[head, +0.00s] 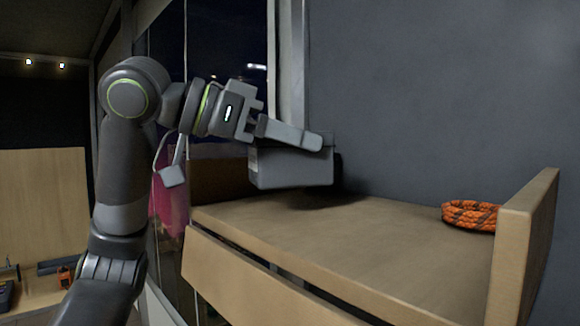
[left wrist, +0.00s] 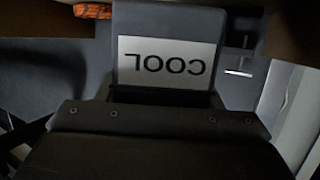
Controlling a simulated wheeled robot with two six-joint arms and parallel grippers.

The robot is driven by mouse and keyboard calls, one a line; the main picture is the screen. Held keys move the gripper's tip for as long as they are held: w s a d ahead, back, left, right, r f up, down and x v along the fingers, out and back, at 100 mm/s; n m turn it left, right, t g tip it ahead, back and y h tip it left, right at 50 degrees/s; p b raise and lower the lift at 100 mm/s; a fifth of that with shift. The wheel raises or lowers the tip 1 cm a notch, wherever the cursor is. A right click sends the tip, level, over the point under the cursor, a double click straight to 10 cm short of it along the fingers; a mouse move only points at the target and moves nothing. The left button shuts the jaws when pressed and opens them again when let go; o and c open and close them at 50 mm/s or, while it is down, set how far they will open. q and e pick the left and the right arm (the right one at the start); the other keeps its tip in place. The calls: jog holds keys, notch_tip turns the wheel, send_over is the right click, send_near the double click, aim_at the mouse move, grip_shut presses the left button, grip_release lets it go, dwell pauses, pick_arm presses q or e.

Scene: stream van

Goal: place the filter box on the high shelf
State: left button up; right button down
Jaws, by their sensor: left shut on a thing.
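The filter box (head: 292,168) is a grey box in the grip of my left gripper (head: 318,142). In the head view it is over the left part of the wooden high shelf (head: 350,240), near the back wall. A dark shadow lies under it on the shelf; I cannot tell whether its base touches the board. In the left wrist view the box (left wrist: 165,20) fills the upper middle, and its pale label reads COOL, upside down. My left gripper is shut on the box. My right gripper is not in view.
A coiled orange rope (head: 470,214) lies on the shelf at the right, beside the raised wooden end panel (head: 522,240). The shelf board between box and rope is clear. A grey wall (head: 450,90) stands behind. A lower wooden bench (head: 35,295) is at far left.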

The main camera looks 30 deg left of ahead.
aim_at(283, 169)
pick_arm(q)
jog(key=f, duration=0.2)
jog(key=a+f, duration=0.1)
jog(key=shift+s+f, duration=0.1)
jog(key=shift+s, duration=0.15)
jog(key=shift+f, duration=0.25)
jog(key=shift+d, duration=0.1)
jog(key=shift+d+f, duration=0.1)
jog(key=shift+d, duration=0.05)
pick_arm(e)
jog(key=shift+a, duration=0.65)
pick_arm(q)
jog(key=shift+f, duration=0.15)
jog(key=o, duration=1.1)
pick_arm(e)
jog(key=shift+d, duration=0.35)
